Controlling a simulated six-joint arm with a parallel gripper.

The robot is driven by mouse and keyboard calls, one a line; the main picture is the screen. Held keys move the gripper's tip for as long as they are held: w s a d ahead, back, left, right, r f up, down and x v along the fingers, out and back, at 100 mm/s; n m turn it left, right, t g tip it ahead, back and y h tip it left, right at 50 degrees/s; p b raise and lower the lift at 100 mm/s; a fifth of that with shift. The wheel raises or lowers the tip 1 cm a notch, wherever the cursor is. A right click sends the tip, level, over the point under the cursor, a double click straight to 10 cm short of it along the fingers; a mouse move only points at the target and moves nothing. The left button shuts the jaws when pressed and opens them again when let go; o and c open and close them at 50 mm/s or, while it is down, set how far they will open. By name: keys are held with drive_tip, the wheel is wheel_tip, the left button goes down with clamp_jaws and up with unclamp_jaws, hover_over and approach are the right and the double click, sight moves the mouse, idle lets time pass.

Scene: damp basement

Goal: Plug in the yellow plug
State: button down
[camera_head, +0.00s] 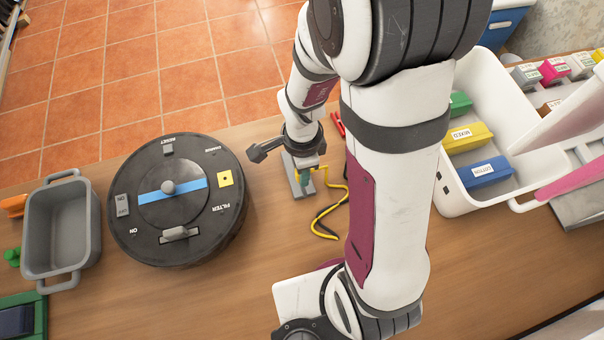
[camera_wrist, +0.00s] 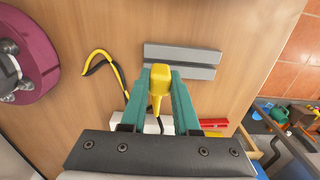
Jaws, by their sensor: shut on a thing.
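The yellow plug (camera_wrist: 160,76) sits between the teal fingers of my gripper (camera_wrist: 161,71) in the wrist view. My gripper is shut on it, and a dark cord runs back from the plug. In the wrist view the plug's front end is close to a long grey bar (camera_wrist: 200,56) with a groove along it. I cannot tell whether they touch. In the head view my gripper (camera_head: 304,176) is low over the table beside the yellow and black cord (camera_head: 342,203). The plug's prongs and any socket holes are hidden.
A round black device (camera_head: 140,228) with a blue strip and a grey bin (camera_head: 57,270) stand at the left. A white bin (camera_head: 453,198) with coloured boxes is at the right. A red tool (camera_head: 338,124) lies near the table's far edge. Bare wood lies in front.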

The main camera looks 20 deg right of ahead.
drive_tip(key=s+d+r, duration=0.5)
drive_tip(key=d+r, duration=0.2)
drive_tip(key=d, duration=0.3)
drive_tip(key=shift+s+d+r, duration=0.15)
drive_tip(key=shift+s, duration=0.2)
wheel_tip(320, 180, up, 2)
hover_over(225, 178)
drive_tip(key=shift+f, duration=2.85)
drive_tip(key=shift+f, duration=0.6)
